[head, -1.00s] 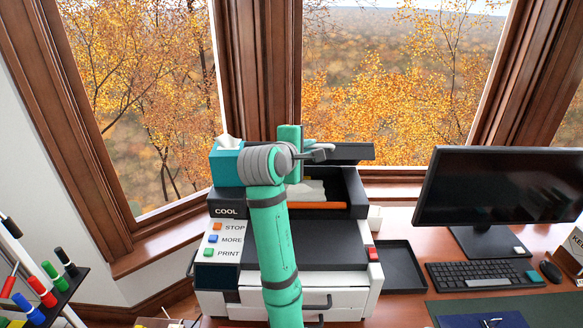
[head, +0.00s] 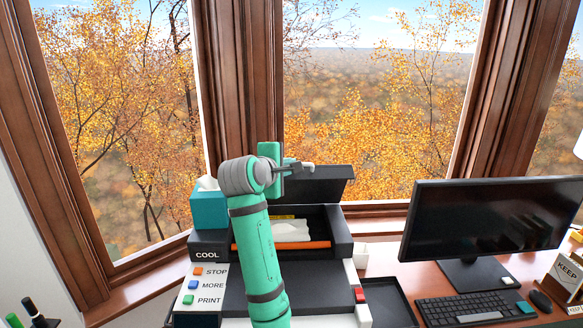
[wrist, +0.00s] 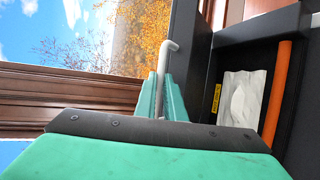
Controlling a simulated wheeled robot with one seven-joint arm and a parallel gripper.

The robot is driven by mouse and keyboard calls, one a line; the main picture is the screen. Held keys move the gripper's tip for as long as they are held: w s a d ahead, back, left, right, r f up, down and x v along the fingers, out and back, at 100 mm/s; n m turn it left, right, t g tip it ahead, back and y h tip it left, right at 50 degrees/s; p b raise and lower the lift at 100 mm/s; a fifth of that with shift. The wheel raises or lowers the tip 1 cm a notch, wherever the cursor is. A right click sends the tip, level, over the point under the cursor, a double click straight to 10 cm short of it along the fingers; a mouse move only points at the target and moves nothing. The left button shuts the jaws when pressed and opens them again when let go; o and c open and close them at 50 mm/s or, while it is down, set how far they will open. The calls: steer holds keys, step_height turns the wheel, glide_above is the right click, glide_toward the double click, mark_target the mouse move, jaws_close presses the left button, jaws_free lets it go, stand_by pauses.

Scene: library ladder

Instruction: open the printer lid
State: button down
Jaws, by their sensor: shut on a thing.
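The printer (head: 340,255) is black and white, with STOP, MORE and PRINT keys on its left front. Its dark lid (head: 325,188) stands tilted up at the back, over an open bay holding a white part and an orange bar (head: 320,244). My gripper (head: 298,167) is at the lid's upper left edge. In the wrist view its green fingers (wrist: 160,95) are shut on a thin pale bent rod, the lid handle (wrist: 168,52). The dark lid (wrist: 187,50) rises just beside it. My arm covers part of the printer's front.
A teal tissue box (head: 209,208) sits at the printer's back left. A black tray (head: 388,302), a monitor (head: 490,225) and a keyboard (head: 468,309) lie to the right. Windows stand close behind the lid. A white cup (head: 361,256) is beside the printer.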

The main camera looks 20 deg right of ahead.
steer(key=c, duration=1.8)
jaws_free()
steer(key=shift+a+r, duration=0.1)
steer(key=shift+r, duration=0.15)
steer(key=shift+c, duration=0.2)
steer(key=shift+f, duration=0.1)
steer(key=shift+s, duration=0.1)
steer(key=v, duration=1)
steer(key=shift+s+a, duration=0.2)
steer(key=shift+s, duration=0.05)
steer(key=shift+w, duration=0.15)
